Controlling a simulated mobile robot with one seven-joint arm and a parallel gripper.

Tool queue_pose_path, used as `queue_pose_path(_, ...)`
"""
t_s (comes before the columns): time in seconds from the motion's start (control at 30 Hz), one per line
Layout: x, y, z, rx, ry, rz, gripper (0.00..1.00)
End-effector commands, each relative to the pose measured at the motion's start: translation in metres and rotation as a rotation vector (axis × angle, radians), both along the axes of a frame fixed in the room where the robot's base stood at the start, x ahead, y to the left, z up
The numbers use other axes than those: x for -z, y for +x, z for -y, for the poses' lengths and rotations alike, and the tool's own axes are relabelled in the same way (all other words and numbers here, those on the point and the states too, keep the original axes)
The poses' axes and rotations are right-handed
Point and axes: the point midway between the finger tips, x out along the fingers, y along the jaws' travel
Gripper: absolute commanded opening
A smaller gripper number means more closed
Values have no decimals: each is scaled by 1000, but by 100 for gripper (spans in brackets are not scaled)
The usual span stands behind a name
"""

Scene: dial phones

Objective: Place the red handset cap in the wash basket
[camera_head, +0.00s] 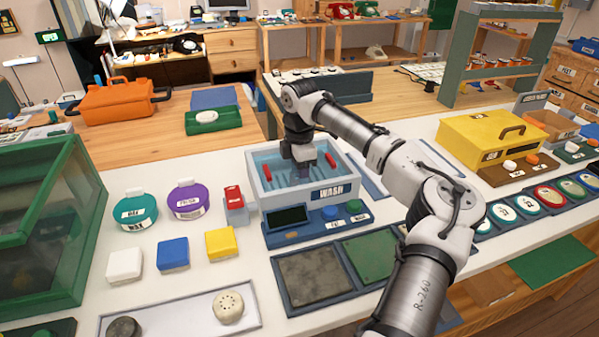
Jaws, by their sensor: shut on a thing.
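The wash basket (257,183) is a pale grey-blue open box with a teal inside and a WASH label on its front. Two red pieces show at its left and right inner sides; they look like handles, but I cannot be sure. My gripper (303,172) points down inside the basket's outline, near its middle. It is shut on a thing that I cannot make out. No red handset cap can be clearly identified. A white perforated round cap (228,306) and a dark round cap (123,328) lie on the white tray (178,312) in front.
A blue control panel (292,236) adjoins the basket's front. A red block (234,198) stands close to its left, with purple (187,201) and teal (135,212) labelled containers beyond. A green glass case (45,220) stands far left. A yellow box (490,140) stands right.

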Motion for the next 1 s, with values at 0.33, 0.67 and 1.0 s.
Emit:
queue_pose_path(0.33,2,0,0,-1,0,0,51)
queue_pose_path(0.67,2,0,0,0,-1,0,69)
queue_pose_path(1.0,-26,0,-1,-1,1,2,69)
